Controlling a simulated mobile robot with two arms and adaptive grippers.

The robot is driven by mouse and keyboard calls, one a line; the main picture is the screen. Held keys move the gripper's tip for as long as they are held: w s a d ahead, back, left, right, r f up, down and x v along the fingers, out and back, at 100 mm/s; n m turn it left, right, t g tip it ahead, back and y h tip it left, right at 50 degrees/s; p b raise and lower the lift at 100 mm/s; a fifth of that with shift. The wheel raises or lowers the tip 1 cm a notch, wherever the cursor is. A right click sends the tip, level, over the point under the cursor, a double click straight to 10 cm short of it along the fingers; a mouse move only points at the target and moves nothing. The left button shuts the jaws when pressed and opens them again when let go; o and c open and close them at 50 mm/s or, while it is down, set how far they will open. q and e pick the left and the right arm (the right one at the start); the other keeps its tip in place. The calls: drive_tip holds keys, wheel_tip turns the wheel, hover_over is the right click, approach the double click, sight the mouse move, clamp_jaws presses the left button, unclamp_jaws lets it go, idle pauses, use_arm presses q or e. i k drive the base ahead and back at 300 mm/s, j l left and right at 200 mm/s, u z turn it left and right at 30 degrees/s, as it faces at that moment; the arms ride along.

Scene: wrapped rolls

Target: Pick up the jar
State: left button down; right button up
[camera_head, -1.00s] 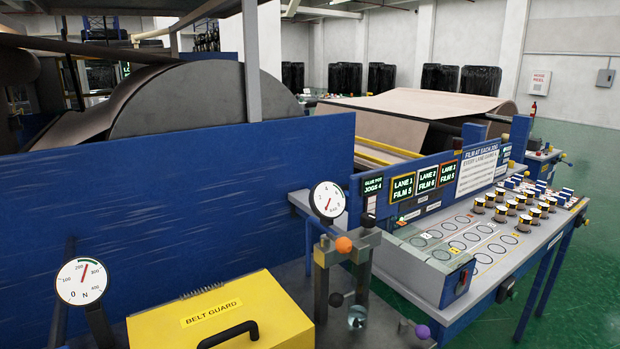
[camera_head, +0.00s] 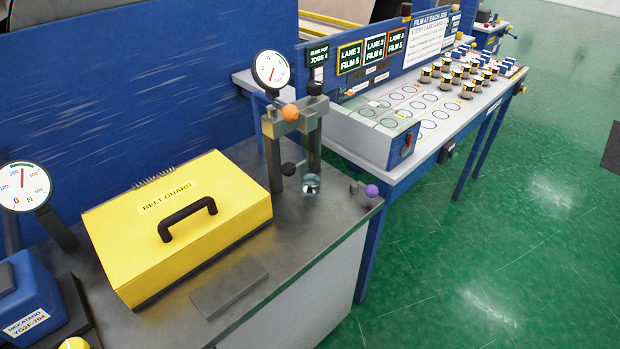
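A small clear glass jar (camera_head: 311,184) stands on the dark grey bench top (camera_head: 330,215), at the foot of a grey post frame (camera_head: 290,125). It looks bluish, and its contents are too small to tell. The frame's post stands close behind and left of it; I cannot tell whether they touch. Neither of my grippers is in view.
A yellow belt guard box (camera_head: 175,225) with a black handle stands left of the frame. A purple knob (camera_head: 372,191) sits at the bench's right edge. A dial gauge (camera_head: 270,70) rises above the frame. The blue-framed table (camera_head: 395,150) holds several small rolls.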

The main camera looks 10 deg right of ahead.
sight(311, 173)
drive_tip(key=l+z, duration=0.25)
drive_tip(key=z, duration=0.15)
drive_tip(key=i+l+z, duration=0.15)
drive_tip(key=z, duration=0.2)
drive_tip(key=i+l+z, duration=0.1)
drive_tip(key=l+z, duration=0.15)
drive_tip(key=z, duration=0.15)
